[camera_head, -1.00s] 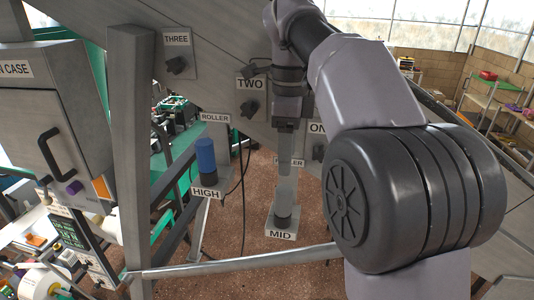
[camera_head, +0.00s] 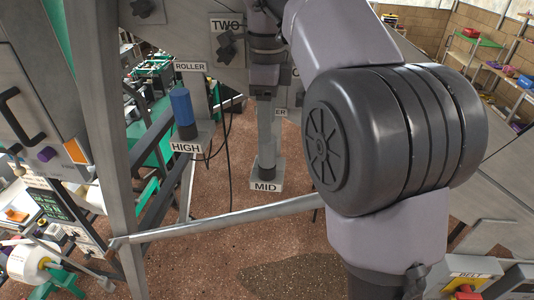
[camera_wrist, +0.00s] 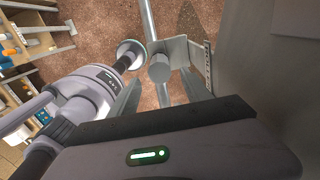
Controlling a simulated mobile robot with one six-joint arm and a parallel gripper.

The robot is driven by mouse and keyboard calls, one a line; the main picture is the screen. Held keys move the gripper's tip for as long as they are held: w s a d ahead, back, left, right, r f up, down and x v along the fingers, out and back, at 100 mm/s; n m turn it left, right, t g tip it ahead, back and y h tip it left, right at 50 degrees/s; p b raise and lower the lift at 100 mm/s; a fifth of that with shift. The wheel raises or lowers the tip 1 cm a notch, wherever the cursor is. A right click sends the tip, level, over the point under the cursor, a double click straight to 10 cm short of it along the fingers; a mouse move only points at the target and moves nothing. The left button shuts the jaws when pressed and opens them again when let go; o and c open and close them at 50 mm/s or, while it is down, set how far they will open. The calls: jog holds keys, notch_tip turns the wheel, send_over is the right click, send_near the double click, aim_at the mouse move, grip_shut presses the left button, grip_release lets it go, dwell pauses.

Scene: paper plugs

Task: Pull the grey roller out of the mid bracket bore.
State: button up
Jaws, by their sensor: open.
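The grey roller (camera_head: 267,145) stands upright in the mid bracket (camera_head: 266,186), whose front carries the MID label, in the head view. Its lower end is dark. My gripper (camera_head: 265,95) points down over it from above. In the wrist view my gripper (camera_wrist: 160,92) is open, with one finger on each side below the round grey end of the roller (camera_wrist: 159,67). Whether the fingers touch the roller cannot be told. The bore is hidden. A plate of the bracket (camera_wrist: 190,50) stands close to the right finger in the wrist view.
A blue roller (camera_head: 182,108) stands in the HIGH bracket (camera_head: 188,148) to the left. A slanted metal bar (camera_head: 230,217) crosses in front of the brackets. A steel post (camera_head: 105,140) and a cabinet are at left. A BELT panel (camera_head: 468,275) is at lower right.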

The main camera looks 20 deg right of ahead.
aim_at(267, 157)
jog(key=shift+f+b, duration=1.55)
jog(key=shift+f, duration=0.55)
jog(key=shift+r, duration=0.1)
jog(key=shift+c, duration=0.3)
grip_shut()
